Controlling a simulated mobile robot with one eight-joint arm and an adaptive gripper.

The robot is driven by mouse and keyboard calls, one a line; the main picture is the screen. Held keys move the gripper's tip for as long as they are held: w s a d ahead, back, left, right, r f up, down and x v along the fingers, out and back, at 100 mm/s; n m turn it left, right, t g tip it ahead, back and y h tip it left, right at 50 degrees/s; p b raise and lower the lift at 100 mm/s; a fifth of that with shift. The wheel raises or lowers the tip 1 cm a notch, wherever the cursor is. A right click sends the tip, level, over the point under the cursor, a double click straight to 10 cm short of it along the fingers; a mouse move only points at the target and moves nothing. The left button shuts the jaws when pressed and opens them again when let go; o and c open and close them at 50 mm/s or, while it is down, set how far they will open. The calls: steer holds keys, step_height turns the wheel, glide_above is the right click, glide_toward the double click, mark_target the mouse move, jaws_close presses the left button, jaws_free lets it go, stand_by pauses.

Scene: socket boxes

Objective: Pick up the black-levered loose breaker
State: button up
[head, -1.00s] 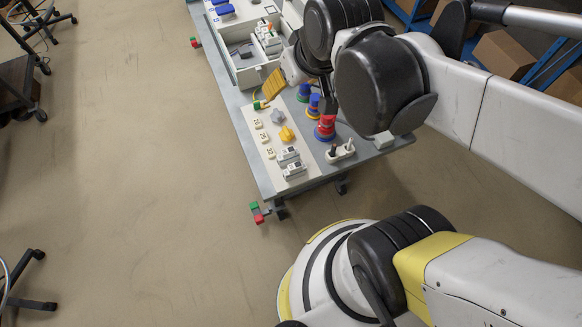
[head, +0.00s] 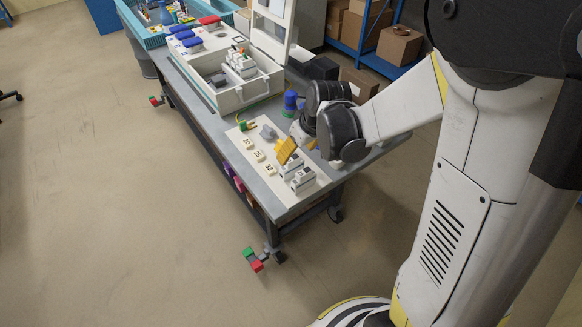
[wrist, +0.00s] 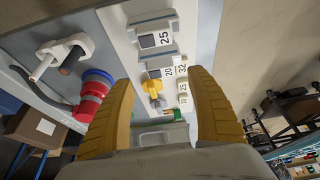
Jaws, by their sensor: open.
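Two loose white breakers lie on the white board at the table's near end in the head view: a farther one (head: 291,166) and a nearer one (head: 303,181). In the wrist view, one breaker has a 25 label (wrist: 153,38) and a dark lever area. The other has a 20 label (wrist: 157,67); its lever colour is too small to tell. My gripper (head: 287,151) has yellow fingers, spread open and empty, above the board beside the farther breaker. In the wrist view, my gripper (wrist: 160,79) points towards the breakers, with the 20-labelled one closer to the fingertips.
Small numbered white blocks (head: 258,155) line the board's left side. A grey knob piece (head: 268,132) sits farther back. An open white box (head: 240,92) stands behind. Red and blue stacked pieces (wrist: 95,88) and a two-pin white part (wrist: 62,55) are left in the wrist view.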

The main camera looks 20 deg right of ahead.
mark_target(292, 159)
steer(key=b+x, duration=0.2)
steer(key=x, duration=0.3)
steer(key=shift+a+f+b, duration=0.1)
steer(key=shift+f+b, duration=0.2)
steer(key=shift+b, duration=0.05)
steer(key=shift+r, duration=0.15)
steer(key=shift+c, duration=0.2)
steer(key=c, duration=1.3)
steer(key=shift+o, duration=0.2)
